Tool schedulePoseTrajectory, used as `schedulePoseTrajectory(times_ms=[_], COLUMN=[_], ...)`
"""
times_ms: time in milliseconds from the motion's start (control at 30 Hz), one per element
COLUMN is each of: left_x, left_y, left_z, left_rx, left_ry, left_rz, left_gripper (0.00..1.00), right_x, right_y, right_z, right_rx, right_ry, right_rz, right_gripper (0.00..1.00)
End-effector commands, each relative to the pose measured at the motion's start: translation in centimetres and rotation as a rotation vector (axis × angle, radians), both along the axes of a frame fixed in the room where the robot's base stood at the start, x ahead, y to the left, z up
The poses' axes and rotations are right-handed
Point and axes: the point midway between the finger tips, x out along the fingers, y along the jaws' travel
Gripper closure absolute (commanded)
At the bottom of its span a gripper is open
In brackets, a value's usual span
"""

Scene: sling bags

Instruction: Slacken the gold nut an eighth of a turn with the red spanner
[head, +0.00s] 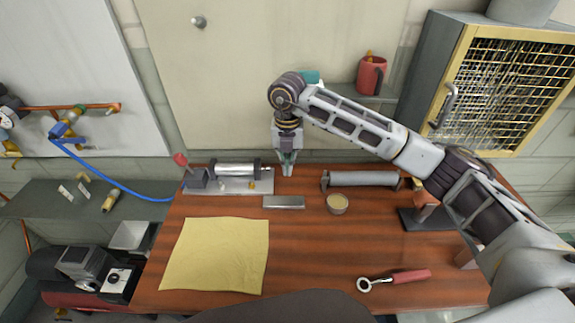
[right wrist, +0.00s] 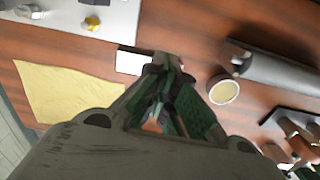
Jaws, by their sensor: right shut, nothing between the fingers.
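The red spanner (head: 395,279) lies on the table's front right, its ring end pointing left, with nothing holding it. A small gold nut (head: 252,185) appears on the grey fixture plate at the back left of the table; it also shows at the top left of the right wrist view (right wrist: 92,22). My right gripper (head: 287,170) is shut and empty, pointing down above the back of the table, just right of the fixture. Its closed fingers also show in the right wrist view (right wrist: 166,68). It is far from the spanner. My left gripper is not in view.
The fixture carries a metal cylinder (head: 237,170) and a red-knobbed lever (head: 181,160). A flat metal block (head: 284,202), a round tin (head: 337,204) and a grey roller (head: 362,179) stand nearby. A yellow cloth (head: 214,255) lies front left. The front middle table is clear.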

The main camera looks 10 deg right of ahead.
Motion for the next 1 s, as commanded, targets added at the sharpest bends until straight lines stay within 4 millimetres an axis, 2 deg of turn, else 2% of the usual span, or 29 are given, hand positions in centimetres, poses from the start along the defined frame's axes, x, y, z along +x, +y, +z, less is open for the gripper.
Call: schedulePoseTrajectory(times_ms=[1000], left_x=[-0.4], left_y=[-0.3], left_z=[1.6], left_rx=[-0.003], left_ry=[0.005], left_rz=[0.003], left_gripper=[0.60], right_x=[0.0], right_y=[0.0], right_z=[3.1], right_rx=[0.000], right_ry=[0.000], right_rz=[0.000], right_gripper=[1.00])
